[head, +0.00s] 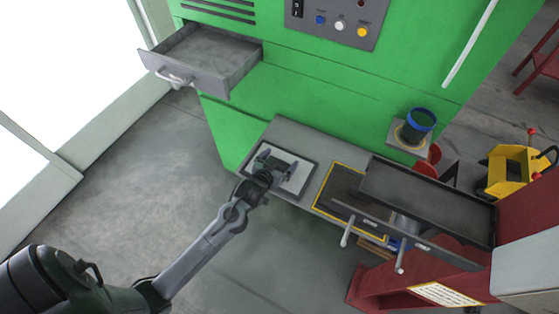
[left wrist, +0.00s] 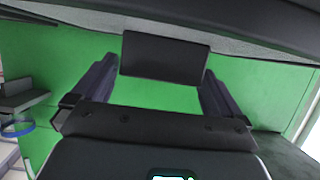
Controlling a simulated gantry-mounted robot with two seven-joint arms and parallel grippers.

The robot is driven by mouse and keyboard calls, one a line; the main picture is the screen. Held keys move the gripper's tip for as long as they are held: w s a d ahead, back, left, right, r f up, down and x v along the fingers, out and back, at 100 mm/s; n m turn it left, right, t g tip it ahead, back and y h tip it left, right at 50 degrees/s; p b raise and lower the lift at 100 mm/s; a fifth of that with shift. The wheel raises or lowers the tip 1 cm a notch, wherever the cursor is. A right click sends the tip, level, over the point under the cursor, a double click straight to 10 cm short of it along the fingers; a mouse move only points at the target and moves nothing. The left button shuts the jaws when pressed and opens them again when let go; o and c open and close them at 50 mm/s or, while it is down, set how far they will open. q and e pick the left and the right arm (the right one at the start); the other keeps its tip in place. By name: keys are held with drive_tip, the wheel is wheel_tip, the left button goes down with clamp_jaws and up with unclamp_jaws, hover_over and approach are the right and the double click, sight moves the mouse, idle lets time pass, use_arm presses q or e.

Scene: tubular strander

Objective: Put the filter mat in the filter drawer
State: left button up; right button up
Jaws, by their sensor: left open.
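The filter mat (head: 299,178) is a pale grey pad lying in a dark-rimmed shallow tray on the grey bench in the head view. My left gripper (head: 277,165) is open over the mat and hides part of it. In the left wrist view, my two fingers (left wrist: 160,88) stand apart with a dark rectangular block (left wrist: 165,57) showing between them; I cannot tell whether they touch it. The filter drawer (head: 212,55), grey with a light handle, is pulled out of the green cabinet at upper left. My right gripper is not in view.
A yellow-edged dark mat (head: 322,201) lies right of the tray. A long dark drawer or tray (head: 425,200) with handles stands beyond it. A blue-rimmed cup (head: 418,126) sits on a small shelf. The floor left of the bench is clear.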

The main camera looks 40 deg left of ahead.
use_arm(q)
drive_tip(key=s+d+r+m+g+h+p, duration=0.1)
drive_tip(key=s+d, duration=0.3)
drive_tip(key=s, duration=0.4)
drive_tip(key=s+d+r+m+g+h, duration=0.1)
drive_tip(key=s+d+r+g, duration=0.1)
drive_tip(key=s, duration=0.7)
drive_tip(key=shift+s+d+g+p, duration=0.2)
drive_tip(key=shift+d+g+p, duration=0.2)
drive_tip(key=shift+d+g, duration=0.55)
drive_tip(key=s+g, duration=0.1)
drive_tip(key=s, duration=0.2)
drive_tip(key=s+d+m+g, duration=0.1)
drive_tip(key=s+g, duration=0.1)
drive_tip(key=s+d+m+g, duration=0.1)
drive_tip(key=s, duration=0.2)
drive_tip(key=shift+s+d+r+g+h, duration=0.2)
drive_tip(key=shift+s+r+g+h, duration=0.05)
drive_tip(key=shift+s+r+h, duration=0.15)
drive_tip(key=shift+c, duration=1.4)
drive_tip(key=shift+s+r, duration=0.1)
drive_tip(key=shift+s, duration=0.2)
drive_tip(key=shift+c, duration=1.2)
drive_tip(key=shift+s, duration=0.15)
drive_tip(key=c, duration=0.5)
